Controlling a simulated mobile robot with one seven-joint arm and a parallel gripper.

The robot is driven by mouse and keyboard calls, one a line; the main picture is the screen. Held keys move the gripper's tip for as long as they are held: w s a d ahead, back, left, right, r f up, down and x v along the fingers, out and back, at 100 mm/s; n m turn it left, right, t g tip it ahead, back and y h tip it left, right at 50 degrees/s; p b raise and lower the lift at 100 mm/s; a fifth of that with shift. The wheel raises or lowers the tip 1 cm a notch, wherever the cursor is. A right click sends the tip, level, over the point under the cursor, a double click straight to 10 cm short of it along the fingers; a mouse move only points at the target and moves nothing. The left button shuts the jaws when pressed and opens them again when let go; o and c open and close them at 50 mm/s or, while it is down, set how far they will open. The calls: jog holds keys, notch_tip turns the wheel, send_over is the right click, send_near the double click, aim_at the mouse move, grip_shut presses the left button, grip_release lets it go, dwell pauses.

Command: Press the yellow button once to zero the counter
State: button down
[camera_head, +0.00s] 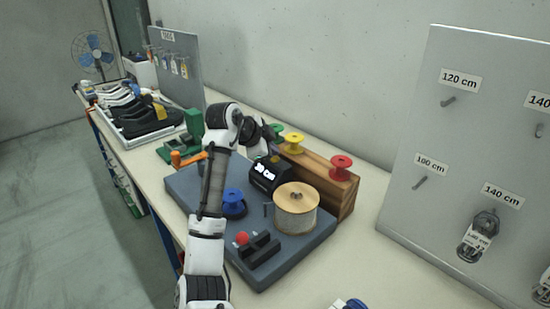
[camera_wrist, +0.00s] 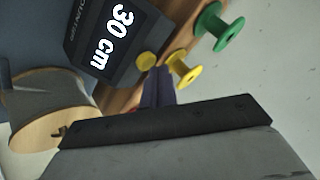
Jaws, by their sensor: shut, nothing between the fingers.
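The black counter (camera_head: 268,175) reads "30 cm" and stands on the blue-grey board. It also shows in the wrist view (camera_wrist: 115,40), where a round yellow button (camera_wrist: 146,60) sits at its corner. My gripper (camera_wrist: 157,72) is shut and empty, with its dark fingertips very close to the button. I cannot tell whether they touch it. In the head view my arm reaches over the board and my gripper is by the counter's far side; the button cannot be made out clearly there.
A wooden rack (camera_head: 318,180) behind the counter carries green, yellow (camera_head: 293,142) and red (camera_head: 340,167) spools. A cord reel (camera_head: 296,212), a blue spool (camera_head: 233,203) and a black fixture with a red knob (camera_head: 241,238) stand on the board. A grey pegboard (camera_head: 450,150) is at right.

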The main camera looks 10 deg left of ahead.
jog(key=shift+f, duration=0.45)
dwell(0.7)
jog(key=shift+r, duration=0.15)
jog(key=shift+r+p, duration=0.45)
jog(key=shift+r, duration=0.3)
notch_tip(320, 180, up, 5)
jog(key=p, duration=0.3)
jog(key=shift+p, duration=0.35)
jog(key=shift+s+f, duration=0.1)
